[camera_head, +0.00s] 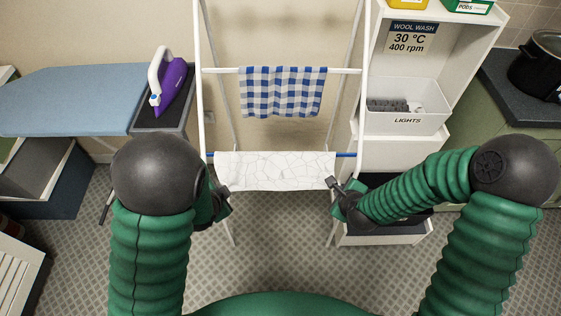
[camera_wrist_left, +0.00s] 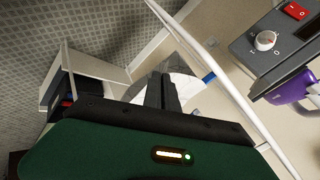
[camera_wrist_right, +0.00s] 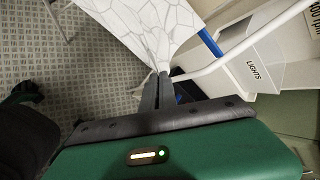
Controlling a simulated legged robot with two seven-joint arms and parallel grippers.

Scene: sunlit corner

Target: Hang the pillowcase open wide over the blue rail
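The pillowcase (camera_head: 275,171), white with a grey crackle pattern, is spread wide across the front of the blue rail (camera_head: 347,155). The rail shows at both ends of the cloth. My left gripper (camera_head: 222,189) is at the cloth's lower left corner; in the left wrist view its fingers (camera_wrist_left: 163,84) look closed against the white cloth (camera_wrist_left: 183,90). My right gripper (camera_head: 334,183) is at the lower right corner; in the right wrist view its fingers (camera_wrist_right: 160,78) are shut on a corner of the pillowcase (camera_wrist_right: 150,30). The cloth behind the rail is hidden.
A blue checked cloth (camera_head: 283,92) hangs on the upper white rail of the rack. An ironing board (camera_head: 70,97) with a purple iron (camera_head: 172,83) stands left. A white shelf unit (camera_head: 455,60) with a LIGHTS bin (camera_head: 408,120) stands close on the right.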

